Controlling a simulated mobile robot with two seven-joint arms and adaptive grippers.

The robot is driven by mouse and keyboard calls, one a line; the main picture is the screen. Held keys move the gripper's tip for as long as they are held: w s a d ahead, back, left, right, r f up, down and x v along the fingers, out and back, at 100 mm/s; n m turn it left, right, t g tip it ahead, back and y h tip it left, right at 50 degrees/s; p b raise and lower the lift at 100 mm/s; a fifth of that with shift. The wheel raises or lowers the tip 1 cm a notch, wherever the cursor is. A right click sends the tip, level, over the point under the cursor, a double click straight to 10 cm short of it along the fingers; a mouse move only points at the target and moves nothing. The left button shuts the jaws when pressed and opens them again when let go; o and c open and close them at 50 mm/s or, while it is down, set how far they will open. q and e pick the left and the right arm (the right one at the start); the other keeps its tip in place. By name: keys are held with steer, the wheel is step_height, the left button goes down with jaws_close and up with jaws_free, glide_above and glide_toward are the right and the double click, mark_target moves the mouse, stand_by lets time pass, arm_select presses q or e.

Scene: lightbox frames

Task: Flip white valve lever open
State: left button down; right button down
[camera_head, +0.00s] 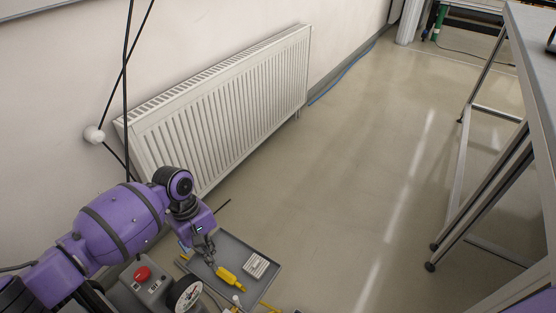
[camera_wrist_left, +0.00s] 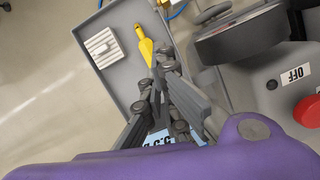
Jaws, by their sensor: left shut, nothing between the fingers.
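I cannot make out a white valve lever for certain. A small white round-ended part (camera_head: 236,299) shows low in the head view, beside the grey tray (camera_head: 279,266), but it is too small to identify. My left gripper (camera_head: 210,261) is over the tray's near left part, its fingers shut and empty. In the left wrist view the closed fingers (camera_wrist_left: 160,72) point toward a yellow tapered tool (camera_wrist_left: 146,47), which lies in the tray (camera_wrist_left: 117,20). I cannot tell whether they touch it. My right gripper is out of view.
A white slatted block (camera_head: 256,265) lies in the tray. A grey box with a red button (camera_head: 142,273) and a dark round wheel or dial (camera_head: 187,295) stands left of it. A radiator (camera_head: 220,100) lines the wall. A table (camera_head: 535,60) stands right; the floor between is clear.

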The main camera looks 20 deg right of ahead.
mark_target(237, 302)
arm_select(q)
steer(key=b+x, duration=0.1)
steer(key=x, duration=0.5)
steer(key=shift+s+f, duration=0.1)
steer(key=shift+f, duration=0.05)
steer(key=s, duration=0.1)
steer(key=s+d, duration=0.1)
steer(key=shift+s+f, duration=0.2)
steer(key=shift+s, duration=0.2)
steer(key=shift+s+d, duration=0.25)
steer(key=shift+s, duration=0.25)
